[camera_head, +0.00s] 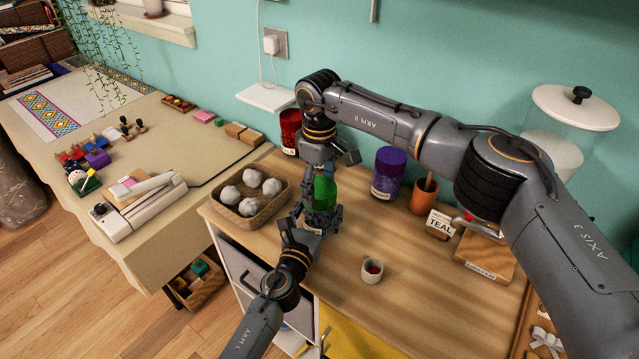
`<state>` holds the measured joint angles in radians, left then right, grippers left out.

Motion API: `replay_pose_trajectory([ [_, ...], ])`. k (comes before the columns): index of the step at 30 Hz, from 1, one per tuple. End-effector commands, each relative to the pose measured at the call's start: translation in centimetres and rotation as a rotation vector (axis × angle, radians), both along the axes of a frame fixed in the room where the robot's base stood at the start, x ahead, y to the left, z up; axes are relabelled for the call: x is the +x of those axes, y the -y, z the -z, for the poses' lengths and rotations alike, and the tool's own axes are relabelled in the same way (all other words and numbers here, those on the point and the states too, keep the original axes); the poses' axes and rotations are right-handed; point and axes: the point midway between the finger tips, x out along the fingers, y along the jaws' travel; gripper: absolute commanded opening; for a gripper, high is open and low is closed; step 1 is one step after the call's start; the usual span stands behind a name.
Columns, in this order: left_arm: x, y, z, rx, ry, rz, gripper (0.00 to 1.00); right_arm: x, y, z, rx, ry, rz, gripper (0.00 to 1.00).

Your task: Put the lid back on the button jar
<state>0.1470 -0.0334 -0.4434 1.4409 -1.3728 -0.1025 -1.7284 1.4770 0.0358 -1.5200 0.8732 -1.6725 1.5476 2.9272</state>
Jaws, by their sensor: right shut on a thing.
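A green jar (324,188) with a pale label stands on the wooden worktop between my two grippers. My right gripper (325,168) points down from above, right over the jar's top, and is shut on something. Its fingers hide most of what it holds; I cannot make out a lid or whether it touches the jar's rim. My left gripper (318,220) reaches in from the front and is at the jar's lower part. Its fingers overlap the jar, and I cannot tell whether they grip it.
A red jar (290,128) and a purple jar (388,172) stand behind. A basket (283,203) of white balls is left of the green jar. The front middle worktop is fairly clear.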

Motion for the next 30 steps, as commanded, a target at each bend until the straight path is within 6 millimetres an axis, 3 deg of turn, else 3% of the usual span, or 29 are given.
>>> replay_pose_trajectory([
  [1,-0.1,0.0,0.1,0.001,-0.002,0.001,0.00,0.1,0.0,-0.1,0.002,0.002,-0.001,0.72],
  [4,-0.1,0.0,0.1,0.001,-0.002,0.001,0.00,0.1,0.0,-0.1,0.001,0.002,-0.001,0.92],
  [16,-0.1,0.0,0.1,0.000,-0.002,0.001,0.00,0.0,0.0,-0.2,0.000,0.001,-0.003,0.92],
  [27,0.0,0.0,0.1,0.000,-0.002,0.001,0.00,0.1,0.0,-4.3,0.000,0.002,-0.002,0.92],
  [30,0.0,0.0,0.1,0.000,-0.002,0.001,0.00,0.0,0.0,-4.6,0.000,0.001,-0.003,0.92],
])
